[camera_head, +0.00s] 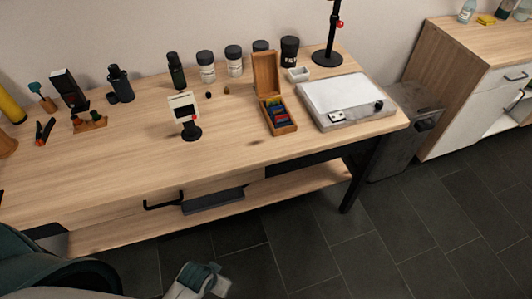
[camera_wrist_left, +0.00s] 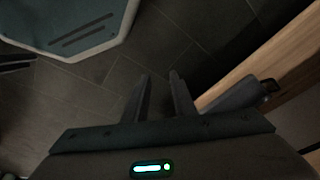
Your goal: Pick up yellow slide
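An open wooden slide box (camera_head: 293,128) with its lid up stands on the table, left of the white-topped device. It holds several small coloured slides (camera_head: 279,116), blue and red among them. A yellow slide cannot be clearly made out at this size. In the left wrist view my left gripper (camera_wrist_left: 160,76) has its two fingers apart with nothing between them, over the dark floor beside a wooden edge. A grey and teal part of my arm shows at the bottom of the head view, in front of the table and well away from the box. My right gripper is not in view.
A small stand with a pale panel (camera_head: 184,106) is left of the box. Jars and bottles (camera_head: 206,66) line the back, with a black post stand (camera_head: 327,57) at back right. The front tabletop (camera_head: 120,165) is clear. A drawer handle (camera_head: 162,204) juts out below.

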